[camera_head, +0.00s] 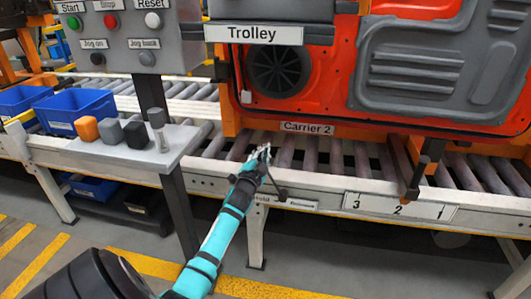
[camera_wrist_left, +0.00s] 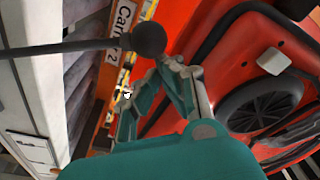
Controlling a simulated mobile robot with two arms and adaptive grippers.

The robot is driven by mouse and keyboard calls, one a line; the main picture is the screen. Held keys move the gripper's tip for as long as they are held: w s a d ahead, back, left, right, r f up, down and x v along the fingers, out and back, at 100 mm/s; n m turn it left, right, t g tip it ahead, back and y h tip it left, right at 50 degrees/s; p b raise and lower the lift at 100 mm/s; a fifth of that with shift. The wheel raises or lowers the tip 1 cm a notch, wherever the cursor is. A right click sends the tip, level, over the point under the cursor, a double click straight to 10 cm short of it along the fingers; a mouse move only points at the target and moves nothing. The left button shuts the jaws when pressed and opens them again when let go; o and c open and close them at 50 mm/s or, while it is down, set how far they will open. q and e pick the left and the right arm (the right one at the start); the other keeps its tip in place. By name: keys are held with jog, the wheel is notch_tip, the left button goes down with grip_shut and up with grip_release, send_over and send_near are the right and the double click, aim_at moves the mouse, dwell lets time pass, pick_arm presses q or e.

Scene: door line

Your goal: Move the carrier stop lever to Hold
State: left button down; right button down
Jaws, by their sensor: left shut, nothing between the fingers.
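The carrier stop lever (camera_head: 277,183) is a thin dark rod at the front rail of the conveyor, just right of my left gripper (camera_head: 263,153). Small label plates stand at its foot; the left one (camera_head: 262,197) seems to read Hold, and the right one (camera_head: 301,204) is too small to read. In the left wrist view the lever's dark rod comes in from the left and ends in a round black knob (camera_wrist_left: 148,40). My left gripper (camera_wrist_left: 168,64) is shut and empty, its tips close beside the knob; I cannot tell whether they touch.
The orange Carrier 2 (camera_head: 307,128) with a red door stands on the rollers behind the lever. A dark upright handle (camera_head: 416,178) hangs over a 3-2-1 scale (camera_head: 399,207). A button panel (camera_head: 125,35) and a small shelf with knobs (camera_head: 172,159) stand left.

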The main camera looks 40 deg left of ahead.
pick_arm(q)
jog(key=shift+s+a+f, duration=0.15)
jog(key=shift+s+f, duration=0.05)
jog(key=shift+f, duration=0.05)
jog(key=r+v, duration=0.1)
jog(key=v, duration=1)
jog(key=shift+s+d+f, duration=0.3)
jog(key=shift+d, duration=0.05)
